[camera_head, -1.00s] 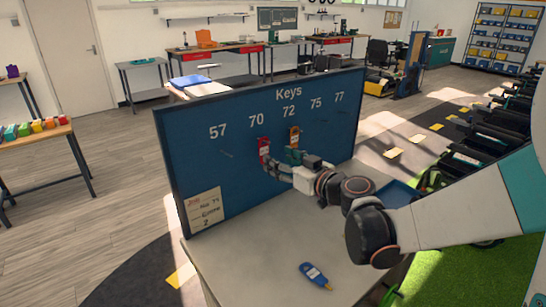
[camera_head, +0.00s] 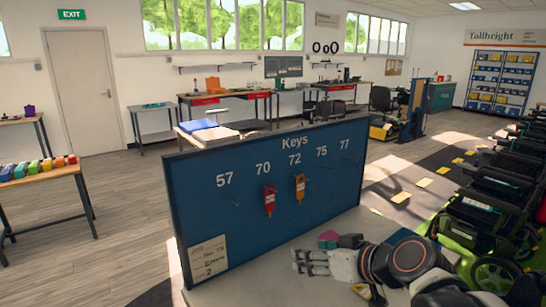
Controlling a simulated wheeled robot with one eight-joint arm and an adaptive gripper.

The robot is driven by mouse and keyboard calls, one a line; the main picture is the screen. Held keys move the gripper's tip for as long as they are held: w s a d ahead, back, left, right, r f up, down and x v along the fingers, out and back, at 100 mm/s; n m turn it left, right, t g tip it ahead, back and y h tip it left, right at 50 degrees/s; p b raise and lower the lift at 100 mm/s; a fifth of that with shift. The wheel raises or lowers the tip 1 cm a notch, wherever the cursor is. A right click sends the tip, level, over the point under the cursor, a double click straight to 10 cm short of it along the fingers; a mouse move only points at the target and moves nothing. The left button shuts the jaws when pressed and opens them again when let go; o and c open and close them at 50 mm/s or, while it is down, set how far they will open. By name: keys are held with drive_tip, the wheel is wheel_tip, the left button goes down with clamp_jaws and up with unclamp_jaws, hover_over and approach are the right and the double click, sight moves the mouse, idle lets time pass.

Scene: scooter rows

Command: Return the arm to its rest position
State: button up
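The blue key board (camera_head: 225,235) stands on a pale counter, with the numbers 57, 70, 72, 75 and 77 across it. A red key tag (camera_head: 269,199) hangs under 70.
A paper note (camera_head: 208,257) is on the board's lower left. A side table (camera_head: 40,176) with coloured blocks stands at left. Dark scooters (camera_head: 500,195) line the right side. Workbenches (camera_head: 230,95) stand at the back. The grey floor at left is open.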

drive_tip(key=s+d+f+m+g+h, duration=0.2)
drive_tip(key=s+d+m+h, duration=0.3)
drive_tip(key=s+d, duration=0.5)
drive_tip(key=s+f+h, duration=0.1)
drive_tip(key=s, duration=0.3)
drive_tip(key=shift+d+f+g+h, duration=0.2)
drive_tip(key=shift+d+g+h, duration=0.1)
drive_tip(key=shift+g, duration=0.1)
